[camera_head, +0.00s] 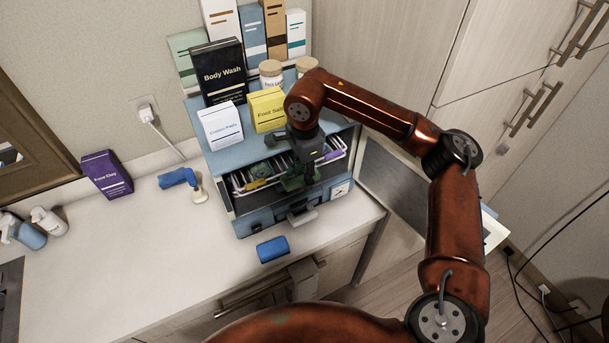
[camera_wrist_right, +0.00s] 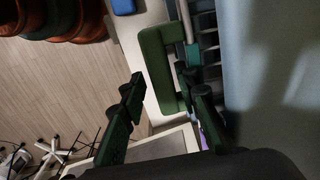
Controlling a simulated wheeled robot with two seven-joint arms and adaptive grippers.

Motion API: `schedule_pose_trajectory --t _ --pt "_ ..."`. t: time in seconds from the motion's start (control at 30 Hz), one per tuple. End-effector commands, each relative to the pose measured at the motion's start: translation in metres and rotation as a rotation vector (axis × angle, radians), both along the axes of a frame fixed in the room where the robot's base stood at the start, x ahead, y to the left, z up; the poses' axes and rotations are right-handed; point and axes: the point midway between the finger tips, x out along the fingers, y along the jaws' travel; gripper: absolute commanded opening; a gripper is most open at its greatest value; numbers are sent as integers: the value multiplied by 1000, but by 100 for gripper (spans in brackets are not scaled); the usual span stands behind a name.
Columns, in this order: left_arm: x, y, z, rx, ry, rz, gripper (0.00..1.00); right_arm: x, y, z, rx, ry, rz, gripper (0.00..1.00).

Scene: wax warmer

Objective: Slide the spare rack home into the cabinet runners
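The rack (camera_head: 336,154) is a white wire tray with several small items in it. It sits in the open upper front of the blue cabinet (camera_head: 222,160). How deep it sits on the runners is hidden by my arm. In the right wrist view a green U-shaped handle (camera_wrist_right: 153,68) joins the rack's pale wire rim (camera_wrist_right: 186,22). My right gripper (camera_head: 297,183) is at the front of the rack. My left gripper is not in view.
Boxes and jars stand on the cabinet, including a black Body Wash box (camera_head: 219,73) and a yellow box (camera_head: 266,109). A blue block (camera_head: 272,249) lies on the counter (camera_head: 130,265) before the cabinet. A purple box (camera_head: 106,174) stands left. The counter between is mostly clear.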

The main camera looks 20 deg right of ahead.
Motion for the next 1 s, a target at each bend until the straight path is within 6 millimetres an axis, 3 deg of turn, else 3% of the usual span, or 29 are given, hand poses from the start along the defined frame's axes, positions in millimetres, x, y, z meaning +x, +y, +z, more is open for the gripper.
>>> schedule_pose_trajectory --t 1.0 --pt "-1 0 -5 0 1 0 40 0 -1 -9 -1 1 -2 32"
